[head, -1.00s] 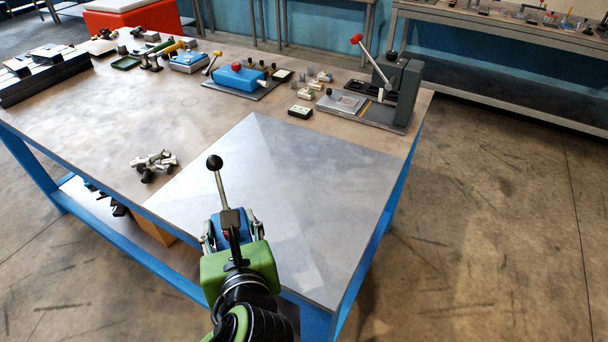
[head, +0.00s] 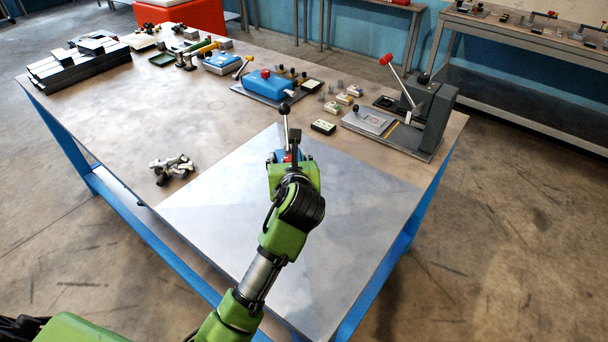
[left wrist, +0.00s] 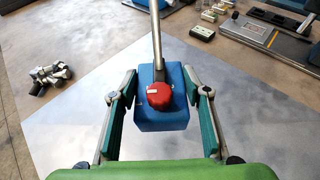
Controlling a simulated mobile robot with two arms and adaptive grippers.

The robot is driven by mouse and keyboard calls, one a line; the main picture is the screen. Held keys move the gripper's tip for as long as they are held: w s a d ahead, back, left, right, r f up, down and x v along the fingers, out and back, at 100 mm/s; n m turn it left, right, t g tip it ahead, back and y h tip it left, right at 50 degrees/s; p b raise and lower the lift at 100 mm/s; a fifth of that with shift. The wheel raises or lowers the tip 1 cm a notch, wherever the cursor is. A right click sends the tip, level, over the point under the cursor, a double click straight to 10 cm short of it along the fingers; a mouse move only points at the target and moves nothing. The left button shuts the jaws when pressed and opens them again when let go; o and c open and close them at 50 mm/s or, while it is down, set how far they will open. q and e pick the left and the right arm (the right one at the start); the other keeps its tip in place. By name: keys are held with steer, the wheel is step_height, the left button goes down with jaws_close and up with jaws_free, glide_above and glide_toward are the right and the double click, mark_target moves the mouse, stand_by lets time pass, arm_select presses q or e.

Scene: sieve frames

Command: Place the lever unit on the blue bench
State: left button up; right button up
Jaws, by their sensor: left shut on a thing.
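The lever unit (head: 286,124) is a small blue box with a red knob and a long grey lever that ends in a black ball. My left gripper (head: 290,157) is shut on it, and the arm hides most of the box in the head view. In the left wrist view the box (left wrist: 158,122) sits between the two finger pads, lever pointing away. It is over the grey metal sheet on the blue bench (head: 120,112). I cannot tell whether its base touches the sheet. My right gripper is not in view.
The metal sheet (head: 370,230) is clear around the arm. A metal clamp-like part (head: 172,168) lies left of it. A larger blue lever device (head: 264,84) and a grey press with a red-tipped lever (head: 430,115) stand beyond. Small blocks (head: 323,127) lie between them.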

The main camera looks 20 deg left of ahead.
arm_select(q)
steer(key=w+f, duration=0.1)
steer(key=w+d+f, duration=0.1)
steer(key=w+f, duration=0.1)
steer(key=w+d+f, duration=0.1)
steer(key=f, duration=0.1)
steer(key=shift+w, duration=0.25)
steer(key=shift+w+d+f, duration=0.15)
steer(key=shift+w+f, duration=0.2)
steer(key=shift+f, duration=0.05)
steer(key=f, duration=0.3)
steer(key=shift+w+d, duration=0.15)
steer(key=shift+w, duration=0.05)
steer(key=shift+f, duration=0.25)
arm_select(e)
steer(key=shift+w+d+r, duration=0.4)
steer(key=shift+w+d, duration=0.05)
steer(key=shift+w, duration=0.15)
arm_select(q)
steer(key=shift+f, duration=0.1)
steer(key=o, duration=1.5)
steer(key=shift+s+f, duration=0.1)
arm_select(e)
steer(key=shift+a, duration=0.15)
